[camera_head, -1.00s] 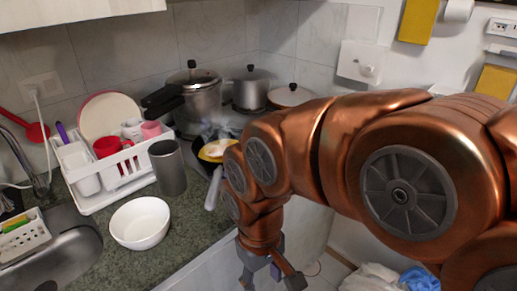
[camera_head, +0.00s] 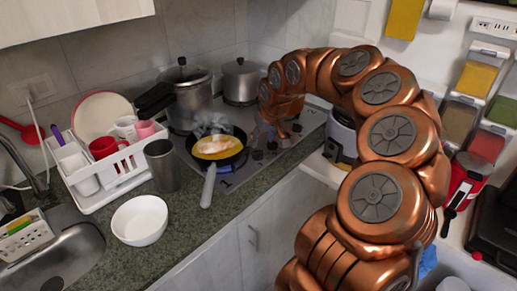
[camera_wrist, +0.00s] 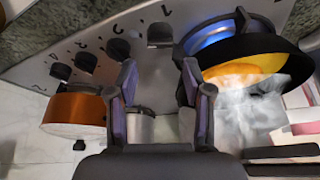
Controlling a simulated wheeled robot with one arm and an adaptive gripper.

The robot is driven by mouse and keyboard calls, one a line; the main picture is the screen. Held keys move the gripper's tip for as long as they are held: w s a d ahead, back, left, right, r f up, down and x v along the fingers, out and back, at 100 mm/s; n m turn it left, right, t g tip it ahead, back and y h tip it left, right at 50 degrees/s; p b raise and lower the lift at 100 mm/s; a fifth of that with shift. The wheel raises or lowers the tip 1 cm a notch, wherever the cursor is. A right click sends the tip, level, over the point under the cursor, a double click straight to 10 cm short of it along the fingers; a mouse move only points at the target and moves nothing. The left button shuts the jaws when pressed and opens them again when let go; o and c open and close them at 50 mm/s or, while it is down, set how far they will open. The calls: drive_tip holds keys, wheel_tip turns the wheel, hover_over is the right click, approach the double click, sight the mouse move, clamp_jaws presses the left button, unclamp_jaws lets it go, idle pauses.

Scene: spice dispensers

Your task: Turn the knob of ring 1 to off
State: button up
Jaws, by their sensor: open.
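The stove's front panel has a row of dark knobs. In the wrist view one knob (camera_wrist: 160,35) sits nearest the burning ring, ahead of my fingertips; other knobs (camera_wrist: 118,50) run off to the left. The small printed marks are too unclear to tell surely which knob is ring 1. A blue flame (camera_wrist: 215,36) burns under the pan (camera_wrist: 283,60), beside my right finger in that view. My gripper (camera_wrist: 160,95) is open, its fingers apart and apparently empty, over the panel. In the head view my gripper (camera_head: 265,135) is by the knobs, partly hidden by my arm.
The pan (camera_head: 236,158) holds yellow food and steams; its handle (camera_head: 208,187) juts over the front edge. Pots (camera_head: 195,103) stand behind. A grey cup (camera_head: 162,168), white bowl (camera_head: 139,221) and dish rack (camera_head: 93,197) are left. Spice dispensers (camera_head: 478,78) hang at the right.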

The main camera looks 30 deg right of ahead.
sight(258, 151)
drive_tip(key=shift+p+x, duration=0.95)
drive_tip(key=shift+x, duration=2.8)
drive_tip(key=c, duration=0.9)
